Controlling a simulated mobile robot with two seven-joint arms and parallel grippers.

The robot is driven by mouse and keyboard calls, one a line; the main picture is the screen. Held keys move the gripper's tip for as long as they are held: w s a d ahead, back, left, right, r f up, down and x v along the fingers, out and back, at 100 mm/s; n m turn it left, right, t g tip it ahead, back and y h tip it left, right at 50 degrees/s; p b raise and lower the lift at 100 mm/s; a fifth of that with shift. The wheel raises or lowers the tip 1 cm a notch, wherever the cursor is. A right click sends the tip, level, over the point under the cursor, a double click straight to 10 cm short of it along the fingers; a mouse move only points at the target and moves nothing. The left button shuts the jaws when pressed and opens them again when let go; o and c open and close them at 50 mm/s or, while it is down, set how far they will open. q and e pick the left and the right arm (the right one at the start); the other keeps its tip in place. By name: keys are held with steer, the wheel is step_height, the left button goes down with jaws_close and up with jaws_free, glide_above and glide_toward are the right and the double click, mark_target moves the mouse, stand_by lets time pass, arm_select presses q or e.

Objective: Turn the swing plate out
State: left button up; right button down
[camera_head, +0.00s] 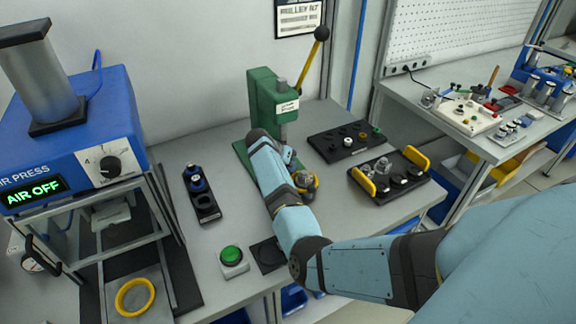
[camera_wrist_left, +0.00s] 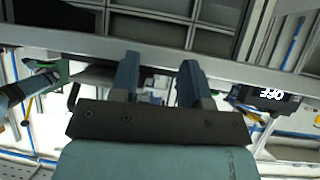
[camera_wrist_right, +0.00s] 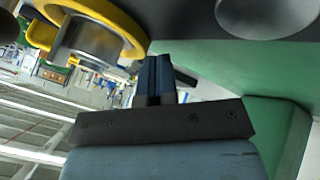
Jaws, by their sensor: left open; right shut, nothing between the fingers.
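The green press (camera_head: 268,105) stands at the back of the bench, its lever with a black knob raised. A yellow ring part (camera_head: 308,184) shows at its base, partly behind my right arm; the right wrist view shows a yellow ring (camera_wrist_right: 125,22) around a metal cylinder. A dark plate-like surface (camera_wrist_right: 185,28) adjoins the green body there. I cannot tell surely whether it is the swing plate. My right gripper (camera_wrist_right: 160,62) is shut and empty, close below that dark surface; contact is unclear. My left gripper (camera_wrist_left: 158,68) is open and empty, outside the head view.
The blue air press (camera_head: 75,125) at left reads AIR OFF. A green button (camera_head: 231,255) and a black holder (camera_head: 205,205) stand on the bench. A black tray (camera_head: 325,151) and a yellow-handled tray (camera_head: 408,189) lie right of the press. Grey bins (camera_wrist_left: 150,30) appear beyond my left gripper.

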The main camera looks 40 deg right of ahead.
mark_target(294, 179)
steer(key=shift+s, duration=0.2)
steer(key=shift+s+a+r+p, duration=0.1)
steer(key=shift+s+a+p, duration=0.15)
steer(key=shift+s+p, duration=0.8)
steer(key=shift+s+a+p, duration=0.2)
steer(key=shift+s+p, duration=0.1)
steer(key=shift+p, duration=0.2)
steer(key=shift+s, duration=0.1)
steer(key=shift+s+a+f, duration=0.1)
steer(key=shift+a+f, duration=0.05)
steer(key=shift+f, duration=0.05)
steer(key=shift+w+a+r, duration=0.25)
steer(key=shift+a+r, duration=0.1)
steer(key=shift+r, duration=0.05)
steer(key=b+v, duration=0.1)
steer(key=v, duration=1.1)
steer(key=shift+r, duration=0.5)
steer(key=shift+w, duration=0.1)
